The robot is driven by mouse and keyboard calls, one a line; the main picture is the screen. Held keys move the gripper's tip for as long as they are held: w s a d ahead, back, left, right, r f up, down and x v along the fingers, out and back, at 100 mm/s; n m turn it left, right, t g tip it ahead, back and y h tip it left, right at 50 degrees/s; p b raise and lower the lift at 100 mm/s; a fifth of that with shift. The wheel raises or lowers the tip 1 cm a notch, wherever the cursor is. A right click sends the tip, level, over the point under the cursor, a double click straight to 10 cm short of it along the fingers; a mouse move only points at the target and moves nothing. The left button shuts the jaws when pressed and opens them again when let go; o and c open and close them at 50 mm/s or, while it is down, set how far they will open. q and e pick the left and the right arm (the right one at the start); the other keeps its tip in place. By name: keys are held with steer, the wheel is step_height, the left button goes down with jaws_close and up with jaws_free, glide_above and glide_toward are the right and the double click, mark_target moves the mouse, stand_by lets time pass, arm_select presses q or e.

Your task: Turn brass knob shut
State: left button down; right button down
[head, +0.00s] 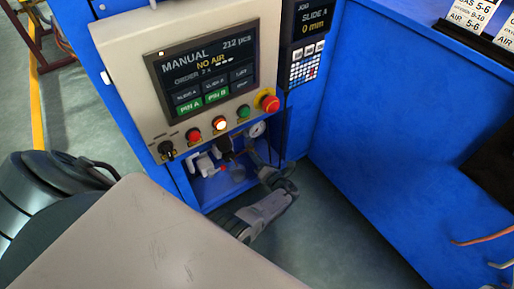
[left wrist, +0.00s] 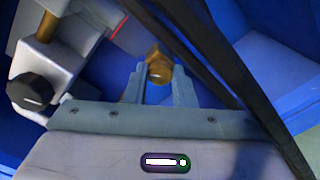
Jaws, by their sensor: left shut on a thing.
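The brass knob (left wrist: 159,68) shows in the left wrist view, between the two fingertips of my left gripper (left wrist: 159,84). The gripper is shut on it. In the head view my left gripper (head: 270,176) reaches into the open lower bay of the blue machine, under the control panel. The knob itself cannot be made out there. My right gripper is in neither view.
The control panel screen (head: 203,70) reads "MANUAL" and "NO AIR". A red emergency button (head: 269,103) and a pressure gauge (head: 257,129) are close above. In the left wrist view, a black knob (left wrist: 31,91) is at left and dark hoses (left wrist: 205,45) cross at right.

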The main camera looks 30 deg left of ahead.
arm_select(q)
steer(key=shift+r+m+p, duration=0.15)
steer(key=shift+m+p, duration=0.15)
steer(key=shift+m, duration=0.6)
steer(key=m, duration=0.3)
steer(key=shift+p, duration=0.4)
steer(key=shift+m, duration=0.6)
steer(key=c, duration=1.2)
jaws_free()
steer(key=shift+c, duration=0.2)
